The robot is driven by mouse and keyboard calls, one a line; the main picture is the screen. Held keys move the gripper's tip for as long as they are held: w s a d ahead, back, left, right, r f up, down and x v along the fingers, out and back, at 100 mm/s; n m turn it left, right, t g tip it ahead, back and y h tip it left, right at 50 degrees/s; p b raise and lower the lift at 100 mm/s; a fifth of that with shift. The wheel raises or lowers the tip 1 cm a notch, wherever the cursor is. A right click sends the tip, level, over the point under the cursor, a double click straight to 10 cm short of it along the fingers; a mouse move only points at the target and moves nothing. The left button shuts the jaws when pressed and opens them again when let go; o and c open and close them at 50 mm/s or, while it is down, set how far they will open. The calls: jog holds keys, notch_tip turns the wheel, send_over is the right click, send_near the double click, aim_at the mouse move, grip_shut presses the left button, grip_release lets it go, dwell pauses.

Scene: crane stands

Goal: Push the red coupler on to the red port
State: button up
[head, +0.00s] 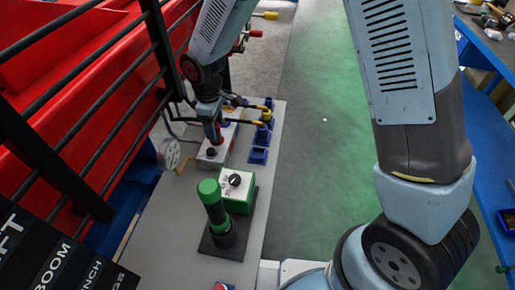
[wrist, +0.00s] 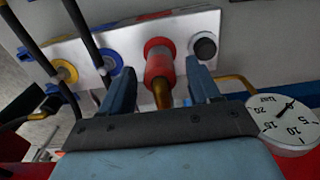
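In the wrist view a red coupler (wrist: 160,68), a short cylinder with a brass stem towards me, is in front of the red ring of the red port (wrist: 157,44) on a pale panel. I cannot tell whether the two touch or how far the coupler is on. My gripper (wrist: 160,75) is open, with one finger on each side of the coupler and a visible gap at both sides. In the head view my gripper (head: 211,118) points down at the valve block (head: 213,158), with a bit of red below it; the arm hides most of it.
A green-topped lever (head: 212,200) stands nearer; railings (head: 100,100) are left.

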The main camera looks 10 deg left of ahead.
dwell(0.4)
jog(key=shift+r, duration=2.5)
jog(key=shift+r, duration=0.1)
notch_tip(320, 180, up, 14)
jog(key=shift+f, duration=0.2)
jog(key=d+r+m+t, duration=0.1)
jog(key=d+r+m, duration=0.35)
jog(key=d, duration=0.75)
jog(key=d+r+m+t, duration=0.2)
jog(key=d+r+m, duration=0.3)
jog(key=d, duration=0.7)
jog(key=s+d+m+t, duration=0.1)
jog(key=s+d+m, duration=0.1)
jog(key=s+d, duration=0.2)
jog(key=s+d+r+m, duration=0.1)
jog(key=s+d+m, duration=0.2)
jog(key=d, duration=0.5)
jog(key=s+d+r+m+t, duration=0.1)
jog(key=s+d+m, duration=0.1)
jog(key=s+d, duration=0.2)
jog(key=shift+s+d+r+m+t, duration=0.15)
jog(key=shift+s+d+m, duration=0.05)
jog(key=shift+d, duration=0.55)
jog(key=shift+s+d+r+m+t, duration=0.1)
jog(key=shift+s+d+m+t, duration=0.1)
jog(key=shift+d, duration=0.55)
